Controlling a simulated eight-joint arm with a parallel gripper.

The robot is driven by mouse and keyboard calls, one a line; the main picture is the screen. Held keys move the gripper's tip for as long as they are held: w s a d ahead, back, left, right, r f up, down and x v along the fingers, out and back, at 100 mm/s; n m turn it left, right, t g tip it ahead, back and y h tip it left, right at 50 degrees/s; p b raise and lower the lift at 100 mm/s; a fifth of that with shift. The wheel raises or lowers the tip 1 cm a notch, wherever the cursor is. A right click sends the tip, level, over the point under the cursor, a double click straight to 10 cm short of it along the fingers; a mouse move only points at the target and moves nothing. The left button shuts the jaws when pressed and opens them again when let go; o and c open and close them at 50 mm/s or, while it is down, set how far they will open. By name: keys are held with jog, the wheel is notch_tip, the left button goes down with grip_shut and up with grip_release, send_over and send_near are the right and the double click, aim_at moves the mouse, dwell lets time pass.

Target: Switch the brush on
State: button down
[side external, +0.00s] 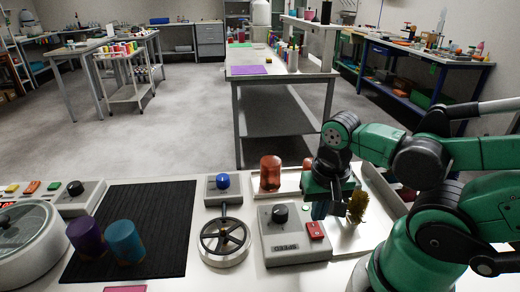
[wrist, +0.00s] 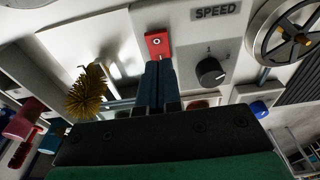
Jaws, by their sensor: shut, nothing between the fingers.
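The brush (side external: 357,207) has golden bristles and stands behind and to the right of a grey control box (side external: 284,250). It also shows at the left in the wrist view (wrist: 88,97). The box is marked SPEED and carries a black knob (side external: 280,213) and a red switch (side external: 315,230). The red switch shows at the top middle in the wrist view (wrist: 158,44). My gripper (side external: 319,210) is shut and empty, pointing down behind the switch. In the wrist view its fingertips (wrist: 158,66) are right by the switch's edge; I cannot tell whether they touch it.
A handwheel (side external: 225,243) and a blue-knobbed box (side external: 223,189) stand left of the control box. A brown cylinder (side external: 270,173) stands in a tray behind. A black mat (side external: 140,208) holds a purple cup (side external: 87,238) and a teal cup (side external: 126,242).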

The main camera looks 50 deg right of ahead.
aim_at(315, 233)
jog(key=shift+a+r, duration=0.2)
jog(key=shift+r, duration=2.65)
jog(key=w+a+r+n+t+y, duration=0.1)
jog(key=w+a+n+t, duration=0.1)
jog(key=w+n+t, duration=0.4)
jog(key=w+n, duration=0.3)
jog(key=w, duration=0.1)
jog(key=shift+a, duration=0.3)
